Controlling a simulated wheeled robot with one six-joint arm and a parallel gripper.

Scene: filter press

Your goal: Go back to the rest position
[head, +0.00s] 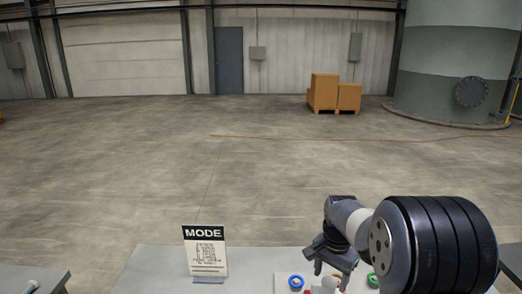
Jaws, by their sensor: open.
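My gripper (333,258) is at the lower right of the head view, at the end of my bent arm. It points down over a white panel (283,282) on a grey table. The gripper is open, and its fingers are partly hidden by my arm. A blue ring-shaped part (296,282) is on the panel to the left of the gripper. A green ring-shaped part (373,279) is to its right, partly covered by my arm. I cannot tell whether the fingers touch anything on the panel.
A MODE sign (205,251) stands on the grey table (150,270) to the left. Cardboard boxes (325,91) on a pallet and a large grey tank (450,70) stand far back. The concrete floor between is clear. Another table edge (40,280) shows at the lower left.

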